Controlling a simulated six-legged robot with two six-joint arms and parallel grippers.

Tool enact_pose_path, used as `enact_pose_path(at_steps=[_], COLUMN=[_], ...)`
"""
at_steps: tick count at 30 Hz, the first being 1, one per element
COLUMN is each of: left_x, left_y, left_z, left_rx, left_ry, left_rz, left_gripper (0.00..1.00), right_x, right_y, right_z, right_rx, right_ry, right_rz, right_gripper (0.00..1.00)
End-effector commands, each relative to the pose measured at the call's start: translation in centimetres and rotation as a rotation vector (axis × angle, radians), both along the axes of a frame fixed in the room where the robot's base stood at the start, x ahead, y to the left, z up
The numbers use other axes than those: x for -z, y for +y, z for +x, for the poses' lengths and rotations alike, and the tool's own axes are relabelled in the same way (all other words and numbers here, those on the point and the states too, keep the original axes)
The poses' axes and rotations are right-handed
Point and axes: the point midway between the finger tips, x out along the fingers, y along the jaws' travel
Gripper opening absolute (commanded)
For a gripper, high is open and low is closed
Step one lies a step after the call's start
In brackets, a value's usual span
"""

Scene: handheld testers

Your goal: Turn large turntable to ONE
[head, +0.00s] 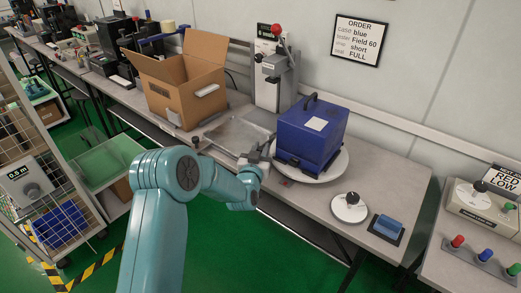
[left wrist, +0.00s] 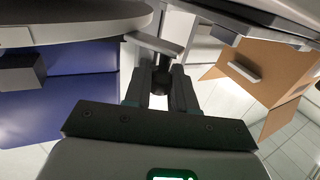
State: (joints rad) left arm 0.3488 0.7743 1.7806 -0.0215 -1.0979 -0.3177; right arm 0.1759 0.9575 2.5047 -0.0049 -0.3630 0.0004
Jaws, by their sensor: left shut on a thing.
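The large turntable (head: 338,168) is a pale round disc on the bench, with a blue case (head: 312,135) with a black handle standing on it. In the left wrist view the turntable's disc (left wrist: 75,22) is at the upper left. A light tab (left wrist: 155,43) sticks out from its edge and carries a dark knob (left wrist: 160,85). My left gripper (head: 262,165) is at the turntable's left front edge. In the wrist view its two fingers (left wrist: 159,92) are shut on the dark knob. Any ONE mark is not readable. My right gripper is not in view.
A small turntable (head: 348,209) with a black knob and a blue block on a dark pad (head: 387,228) are to the right. A clear tray (head: 238,134), an open cardboard box (head: 180,85) and a red-knobbed press (head: 273,75) are left and behind. An order sign (head: 358,40) hangs on the wall.

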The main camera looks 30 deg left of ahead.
Motion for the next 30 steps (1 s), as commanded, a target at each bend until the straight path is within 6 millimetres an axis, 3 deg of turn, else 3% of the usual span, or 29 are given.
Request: enact_pose_path(at_steps=[15,30], left_x=[-0.4,-0.7], left_y=[-3.3,-6.3], left_z=[-2.2,-3.6], left_rx=[-0.223,-0.425], left_ry=[-0.013,-0.016], left_rz=[0.005,0.005], left_gripper=[0.00,0.00], right_x=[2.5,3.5], right_y=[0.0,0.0], right_z=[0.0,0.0], right_rx=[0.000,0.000], right_ry=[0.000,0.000], right_rz=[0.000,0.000], right_gripper=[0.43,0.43])
